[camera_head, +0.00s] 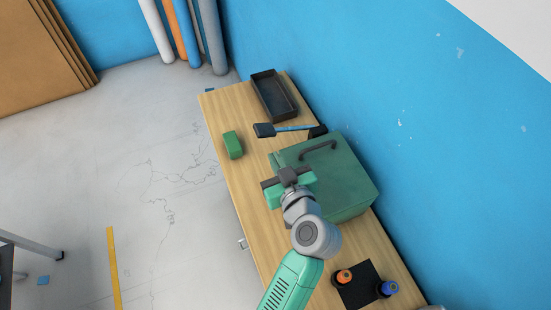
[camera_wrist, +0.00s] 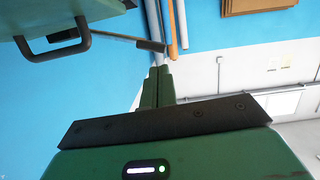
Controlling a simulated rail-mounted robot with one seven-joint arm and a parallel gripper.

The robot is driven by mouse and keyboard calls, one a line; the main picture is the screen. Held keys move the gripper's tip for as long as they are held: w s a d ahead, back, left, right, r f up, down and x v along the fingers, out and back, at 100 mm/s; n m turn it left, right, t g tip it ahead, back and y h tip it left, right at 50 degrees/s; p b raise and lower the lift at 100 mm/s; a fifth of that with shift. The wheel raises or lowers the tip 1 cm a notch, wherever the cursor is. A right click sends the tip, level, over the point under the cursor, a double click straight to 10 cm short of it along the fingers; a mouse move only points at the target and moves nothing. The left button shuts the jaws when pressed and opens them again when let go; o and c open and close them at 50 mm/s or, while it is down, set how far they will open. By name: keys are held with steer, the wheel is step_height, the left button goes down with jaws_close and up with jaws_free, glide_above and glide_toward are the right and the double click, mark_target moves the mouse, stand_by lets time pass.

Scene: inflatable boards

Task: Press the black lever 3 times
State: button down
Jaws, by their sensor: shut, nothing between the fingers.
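The black lever (camera_head: 264,130) is a dark pad on the end of a blue rod. It sticks out to the left from a black mount (camera_head: 317,131) at the back of the wooden table. In the wrist view its dark end (camera_wrist: 150,46) shows just above my fingertips, with its rod running left. My gripper (camera_head: 289,174) is shut and empty, beside the left part of the green case, nearer than the lever and apart from it. In the wrist view its green fingers (camera_wrist: 158,72) are together.
A green case (camera_head: 350,188) with a dark handle stands right of my gripper. A green block (camera_head: 232,145) lies left of the lever. A black tray (camera_head: 273,95) sits beyond it. A black holder (camera_head: 355,288) with orange and blue items is at the near end. A blue wall borders the right.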

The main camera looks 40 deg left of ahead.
steer(key=w+d+r+m+g+y+p, duration=0.1)
steer(key=w+d+r+m+p, duration=0.1)
steer(key=r+p, duration=0.3)
steer(key=w+m+p, duration=0.1)
steer(key=p, duration=0.2)
steer(key=shift+w+r+m, duration=0.3)
steer(key=shift+w, duration=0.1)
steer(key=shift+d, duration=0.1)
steer(key=p, duration=0.1)
glide_above(275, 134)
step_height(275, 134, down, 2)
steer(key=shift+f, duration=0.1)
steer(key=shift+s+a+f, duration=0.1)
steer(key=shift+s+f, duration=0.1)
steer(key=shift+f, duration=0.45)
steer(key=shift+s+a+f, duration=0.1)
steer(key=shift+s+f, duration=0.15)
steer(key=shift+f, duration=0.4)
steer(key=shift+s+a+f, duration=0.1)
steer(key=shift+s+f, duration=0.1)
steer(key=shift+f, duration=0.45)
